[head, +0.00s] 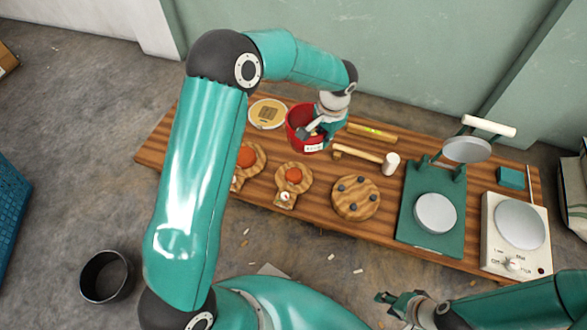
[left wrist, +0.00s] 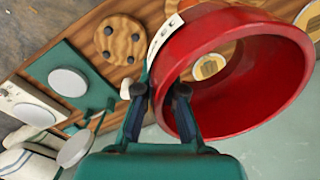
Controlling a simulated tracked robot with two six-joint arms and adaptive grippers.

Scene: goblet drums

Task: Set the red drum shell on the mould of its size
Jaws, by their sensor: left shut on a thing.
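The red drum shell (head: 294,121) is a hollow tapered ring with a white label, and it also fills the right of the left wrist view (left wrist: 262,100). My left gripper (head: 318,128) is shut on its wall, with one finger on each side (left wrist: 162,92). The shell is at the back of the wooden table; its height above it is unclear. Two wooden moulds with orange-red centres stand in front of it: one (head: 293,176) with a small white tag, the other (head: 247,157) partly hidden by my left arm. My right gripper (head: 398,305) is low at the front, its jaws unclear.
A mallet (head: 360,153), a yellow level (head: 372,132), a pegged wooden disc (head: 357,198), a green press (head: 432,235) and a hot plate (head: 518,225) occupy the right. A dark bucket (head: 106,276) stands on the floor.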

